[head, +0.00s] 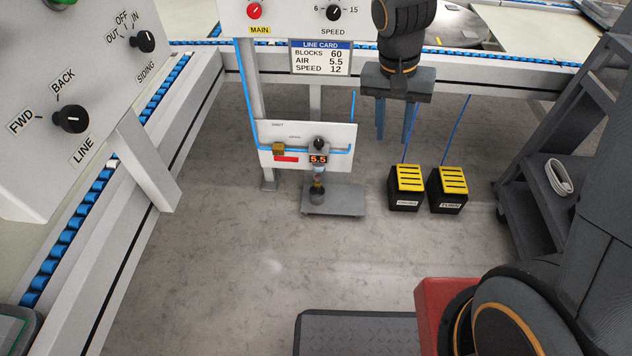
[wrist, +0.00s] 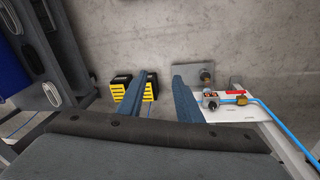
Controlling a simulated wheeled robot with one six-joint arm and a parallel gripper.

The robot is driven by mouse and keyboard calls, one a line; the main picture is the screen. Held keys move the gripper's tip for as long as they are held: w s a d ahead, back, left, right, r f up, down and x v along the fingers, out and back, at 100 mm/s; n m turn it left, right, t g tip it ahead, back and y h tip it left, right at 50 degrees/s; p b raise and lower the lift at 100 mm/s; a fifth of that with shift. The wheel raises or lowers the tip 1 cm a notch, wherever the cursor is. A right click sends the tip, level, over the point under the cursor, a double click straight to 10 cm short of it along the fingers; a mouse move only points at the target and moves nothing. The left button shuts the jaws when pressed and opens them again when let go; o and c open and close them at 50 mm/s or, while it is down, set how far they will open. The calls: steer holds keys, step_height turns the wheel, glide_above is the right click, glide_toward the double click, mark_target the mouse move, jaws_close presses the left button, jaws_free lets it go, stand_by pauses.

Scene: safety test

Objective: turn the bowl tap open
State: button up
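A small air unit hangs on a white panel (head: 342,134) with a 5.5 display (head: 318,159). Below it is a bowl (head: 318,178), over a dark cup (head: 317,195) on a grey plate (head: 345,207). The bowl tap itself is too small to make out. A brass valve (head: 278,149) with a red lever (head: 286,158) sits left on the blue line. My gripper (head: 394,135) is open and empty, right of the panel and apart from it. In the wrist view, the unit (wrist: 211,100) and red lever (wrist: 235,93) lie right of my fingers (wrist: 160,76).
Two black pedals (head: 405,187) (head: 447,189) with yellow tops stand on the floor right of the plate. A dark shelf cart (head: 545,165) is at the right. A conveyor and knob box (head: 70,90) border the left.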

steer(key=w+a+f+m+b, duration=0.1)
steer(key=w+a+f+b, duration=0.2)
steer(key=w+f+b, duration=0.3)
steer(key=w+a+f+m+t+h+b, duration=0.1)
steer(key=w+a+f+b, duration=0.2)
steer(key=f, duration=0.5)
steer(key=w+a+f+m+b, duration=0.1)
steer(key=w+a+f+b, duration=0.2)
steer(key=w+f+b, duration=0.3)
steer(key=m+t+b, duration=0.2)
steer(key=m+b, duration=0.1)
steer(key=b, duration=0.8)
glide_toward(317, 176)
steer(key=shift+h, duration=0.3)
steer(key=b+x, duration=0.1)
steer(key=x, duration=0.3)
steer(key=b+x, duration=0.2)
steer(key=x, duration=0.2)
steer(key=shift+a, duration=0.25)
steer(key=c, duration=0.8)
